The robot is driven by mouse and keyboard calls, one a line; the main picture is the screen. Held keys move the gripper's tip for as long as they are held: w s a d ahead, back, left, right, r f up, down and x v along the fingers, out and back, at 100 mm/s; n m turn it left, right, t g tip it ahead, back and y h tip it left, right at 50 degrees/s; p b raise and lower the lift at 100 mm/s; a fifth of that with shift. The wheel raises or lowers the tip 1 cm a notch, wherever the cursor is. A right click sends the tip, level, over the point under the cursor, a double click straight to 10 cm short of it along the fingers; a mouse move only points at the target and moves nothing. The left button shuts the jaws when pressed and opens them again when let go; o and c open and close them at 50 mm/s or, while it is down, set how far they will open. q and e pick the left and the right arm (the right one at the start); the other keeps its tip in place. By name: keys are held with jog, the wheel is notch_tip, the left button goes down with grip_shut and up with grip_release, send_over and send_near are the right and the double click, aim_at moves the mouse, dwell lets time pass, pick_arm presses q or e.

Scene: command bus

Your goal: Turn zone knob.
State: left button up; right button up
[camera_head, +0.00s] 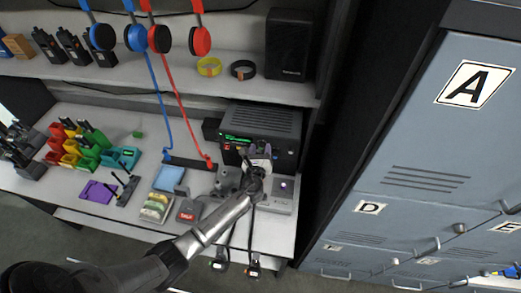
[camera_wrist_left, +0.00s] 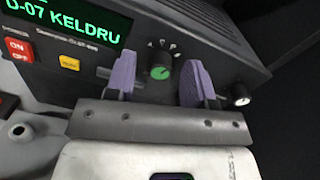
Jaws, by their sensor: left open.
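The zone knob (camera_wrist_left: 160,71) is a dark knob with a green face on the front of a black radio unit (camera_head: 262,119). Small letters, one of them an A, arc above it in the left wrist view. My left gripper (camera_head: 260,149) is at the unit's front, and its two purple fingers (camera_wrist_left: 160,80) are open. One finger is on each side of the knob, with a gap on both sides. In the head view the gripper hides the knob. My right gripper is in neither view.
The unit also has a green display (camera_wrist_left: 65,22), a red on/off button (camera_wrist_left: 17,49), a yellow button (camera_wrist_left: 69,63) and a small knob (camera_wrist_left: 240,95). Blue (camera_head: 162,95) and red (camera_head: 182,100) headset cords hang left of it. Grey lockers (camera_head: 400,190) stand right.

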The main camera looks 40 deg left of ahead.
pick_arm(q)
grip_shut()
dwell(0.5)
